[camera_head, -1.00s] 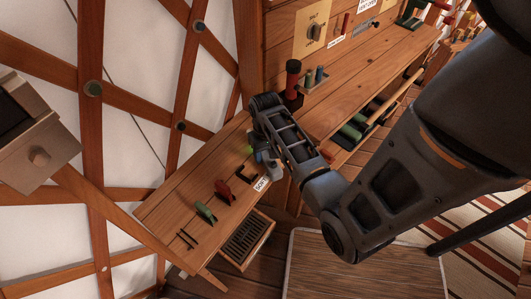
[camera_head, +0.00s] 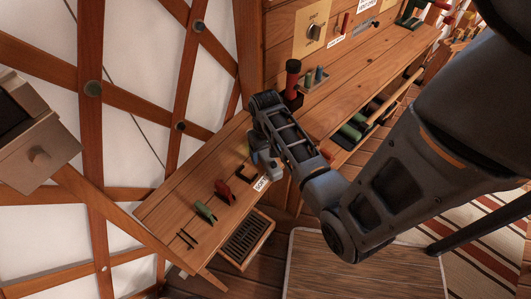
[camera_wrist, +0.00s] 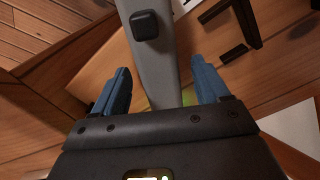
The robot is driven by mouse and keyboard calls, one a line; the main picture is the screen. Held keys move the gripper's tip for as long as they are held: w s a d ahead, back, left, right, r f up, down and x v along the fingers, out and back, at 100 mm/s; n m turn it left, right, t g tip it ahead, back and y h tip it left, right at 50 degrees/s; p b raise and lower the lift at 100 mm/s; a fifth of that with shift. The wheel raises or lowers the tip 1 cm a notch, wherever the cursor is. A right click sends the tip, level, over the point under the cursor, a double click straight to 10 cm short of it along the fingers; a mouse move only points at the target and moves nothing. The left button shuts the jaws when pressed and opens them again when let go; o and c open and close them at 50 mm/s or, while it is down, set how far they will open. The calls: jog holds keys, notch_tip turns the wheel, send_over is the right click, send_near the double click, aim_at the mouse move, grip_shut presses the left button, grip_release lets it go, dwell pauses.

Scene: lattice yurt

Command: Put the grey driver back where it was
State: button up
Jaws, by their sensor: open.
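In the wrist view my gripper (camera_wrist: 161,85) is open, with one blue fingertip at each side. A long grey body with a dark square button, which looks like the grey driver (camera_wrist: 158,70), runs from the top edge down between the fingers. Neither finger visibly presses on it. A green patch (camera_wrist: 188,97) shows behind it. In the head view my gripper (camera_head: 268,164) is low over the back of the small wooden bench (camera_head: 170,200), beside a white label (camera_head: 261,184). My wrist hides most of what is under it, so I cannot tell how the driver is supported.
On the bench are a dark bracket (camera_head: 246,172), a red tool (camera_head: 223,189), a green tool (camera_head: 205,211) and thin dark rods (camera_head: 186,239). A red-and-black upright tool (camera_head: 292,82) stands on the workbench behind.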

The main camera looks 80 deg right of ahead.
aim_at(265, 153)
notch_tip(265, 153, up, 11)
jog(key=s+a+n+t+h, duration=0.2)
jog(key=a+n+t+h, duration=0.35)
jog(key=a, duration=1.15)
jog(key=s+a+r+n+t+y, duration=0.2)
jog(key=s+a+r+t, duration=0.1)
jog(key=a+r, duration=0.4)
jog(key=s+a+r+n+t+y, duration=0.3)
jog(key=a+r+t, duration=0.3)
jog(key=r, duration=0.6)
jog(key=shift+s+a+r, duration=0.25)
jog(key=shift+s+a, duration=0.1)
jog(key=shift+s, duration=0.2)
jog(key=shift+y, duration=0.25)
